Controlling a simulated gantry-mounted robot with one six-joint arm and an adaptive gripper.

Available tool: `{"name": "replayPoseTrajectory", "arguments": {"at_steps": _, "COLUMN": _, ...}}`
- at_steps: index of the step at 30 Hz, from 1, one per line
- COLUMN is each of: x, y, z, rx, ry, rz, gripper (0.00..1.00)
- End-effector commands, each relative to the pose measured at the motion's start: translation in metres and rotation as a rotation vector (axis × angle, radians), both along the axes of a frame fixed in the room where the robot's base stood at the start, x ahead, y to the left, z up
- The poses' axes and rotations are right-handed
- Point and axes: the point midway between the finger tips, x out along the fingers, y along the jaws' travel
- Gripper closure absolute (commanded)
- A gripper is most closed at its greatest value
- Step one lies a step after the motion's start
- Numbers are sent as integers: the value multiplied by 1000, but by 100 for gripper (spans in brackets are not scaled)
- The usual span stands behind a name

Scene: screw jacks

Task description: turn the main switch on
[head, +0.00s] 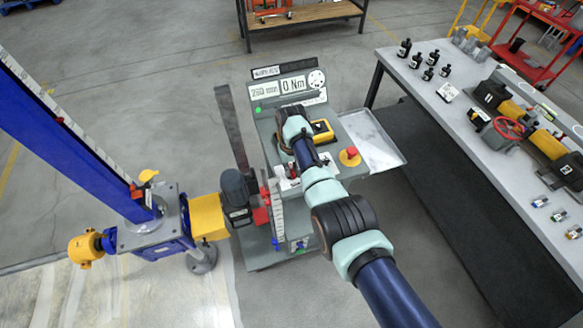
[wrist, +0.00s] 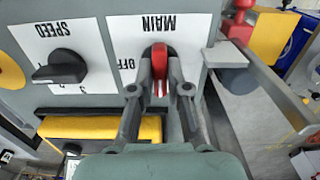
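The red main switch knob (wrist: 160,58) sits on a white plate (wrist: 195,38) lettered MAIN, which appears upside down in the wrist view. The letters OFF show to the left of the knob; any other position marking is hidden. My gripper (wrist: 161,80) has one finger on each side of the red knob, close against it, with red showing between the fingers. In the head view my arm reaches to the grey console (head: 262,108), and its wrist covers the switch and the fingertips.
A black SPEED knob (wrist: 60,67) is left of the main switch. A yellow box (wrist: 100,128) lies below it. A red emergency button (head: 351,151) and a display reading 0 Nm (head: 293,86) are on the console. The blue and yellow screw jack (head: 160,225) stands left; a workbench (head: 480,165) stands right.

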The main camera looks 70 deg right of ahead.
Motion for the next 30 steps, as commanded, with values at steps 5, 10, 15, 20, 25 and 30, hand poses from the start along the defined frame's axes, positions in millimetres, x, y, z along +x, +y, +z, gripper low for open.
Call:
{"name": "replayPoseTrajectory", "arguments": {"at_steps": 5, "x": 0, "y": 0, "z": 0, "rx": -1, "ry": -1, "rz": -1, "gripper": 60}}
{"name": "replayPoseTrajectory", "arguments": {"at_steps": 10, "x": 0, "y": 0, "z": 0, "rx": -1, "ry": -1, "rz": -1, "gripper": 60}}
{"name": "replayPoseTrajectory", "arguments": {"at_steps": 15, "x": 1, "y": -1, "z": 9, "rx": -2, "ry": -2, "rz": -1, "gripper": 60}}
{"name": "replayPoseTrajectory", "arguments": {"at_steps": 20, "x": 1, "y": -1, "z": 43, "rx": -5, "ry": -5, "rz": -1, "gripper": 60}}
{"name": "replayPoseTrajectory", "arguments": {"at_steps": 25, "x": 1, "y": -1, "z": 86, "rx": -4, "ry": -4, "rz": -1, "gripper": 60}}
{"name": "replayPoseTrajectory", "arguments": {"at_steps": 30, "x": 0, "y": 0, "z": 113, "rx": -2, "ry": -2, "rz": -1, "gripper": 60}}
